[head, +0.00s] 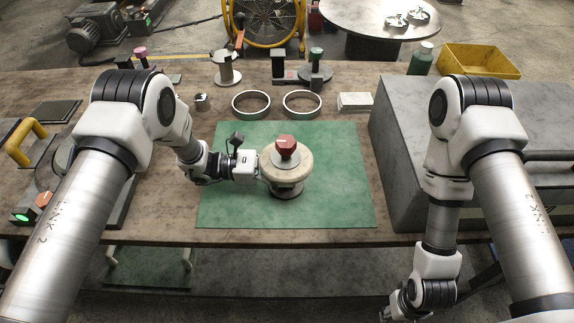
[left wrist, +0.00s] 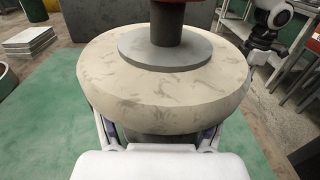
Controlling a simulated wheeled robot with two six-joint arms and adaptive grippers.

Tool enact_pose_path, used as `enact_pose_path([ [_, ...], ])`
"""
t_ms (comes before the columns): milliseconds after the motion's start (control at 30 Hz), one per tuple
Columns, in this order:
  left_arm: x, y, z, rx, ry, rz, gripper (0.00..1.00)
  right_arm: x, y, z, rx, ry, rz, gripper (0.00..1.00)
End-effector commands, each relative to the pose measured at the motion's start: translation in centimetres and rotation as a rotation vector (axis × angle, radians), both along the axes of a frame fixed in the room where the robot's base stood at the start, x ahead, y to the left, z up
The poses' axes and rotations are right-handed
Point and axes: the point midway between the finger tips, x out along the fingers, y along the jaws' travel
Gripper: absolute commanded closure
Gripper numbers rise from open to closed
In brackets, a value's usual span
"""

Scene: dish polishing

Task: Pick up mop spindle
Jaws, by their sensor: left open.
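The mop spindle (head: 301,172) stands upright on the green mat (head: 340,205). It has a thick pale polishing disc, a grey washer, a red knob (head: 286,143) on top and a dark base below. My left gripper (head: 258,171) reaches in from the left, just under the disc's rim. In the left wrist view the pale disc (left wrist: 160,85) fills the middle, and the open fingers (left wrist: 160,136) lie on either side of the dark part below it. Whether they touch it is hidden. My right gripper (head: 392,312) hangs low at the bottom edge, and its fingers are not clear.
Two rings (head: 251,104) and a white block (head: 355,101) lie behind the mat. A large grey block (head: 400,150) stands to the right. A green bottle (head: 421,58) and a yellow bin (head: 480,60) are at the back right. The front of the mat is clear.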

Motion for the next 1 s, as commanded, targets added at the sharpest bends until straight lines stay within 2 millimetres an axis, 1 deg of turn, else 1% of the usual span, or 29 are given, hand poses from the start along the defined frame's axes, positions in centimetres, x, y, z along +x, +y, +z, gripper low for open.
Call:
enact_pose_path([
  [100,0.0,0.1,0.0,0.0,0.0,0.001,0.27,0.0,0.0,0.0,0.0,0.0,0.0,0.6],
  [167,0.0,0.1,0.0,0.0,0.0,0.001,0.48,0.0,0.0,0.0,0.0,0.0,0.0,0.6],
  [200,0.0,0.1,0.0,0.0,0.0,0.001,0.62,0.0,0.0,0.0,0.0,0.0,0.0,0.6],
  [267,0.0,0.1,0.0,0.0,0.0,0.001,0.84,0.0,0.0,0.0,0.0,0.0,0.0,0.6],
  [300,0.0,0.1,0.0,0.0,0.0,0.001,0.98,0.0,0.0,0.0,0.0,0.0,0.0,0.6],
  [333,0.0,0.1,0.0,0.0,0.0,0.001,1.0,0.0,0.0,0.0,0.0,0.0,0.0,0.6],
  [700,0.1,0.1,0.4,0.0,-0.001,0.001,1.0,0.0,0.0,0.3,0.0,0.0,0.0,0.6],
  [833,0.1,0.1,1.4,-0.001,-0.002,0.001,1.0,0.0,0.0,1.0,0.0,0.0,0.0,0.6],
  [1000,0.1,0.1,3.5,-0.001,-0.003,0.001,1.0,0.0,0.0,2.5,0.0,0.0,0.0,0.6],
])
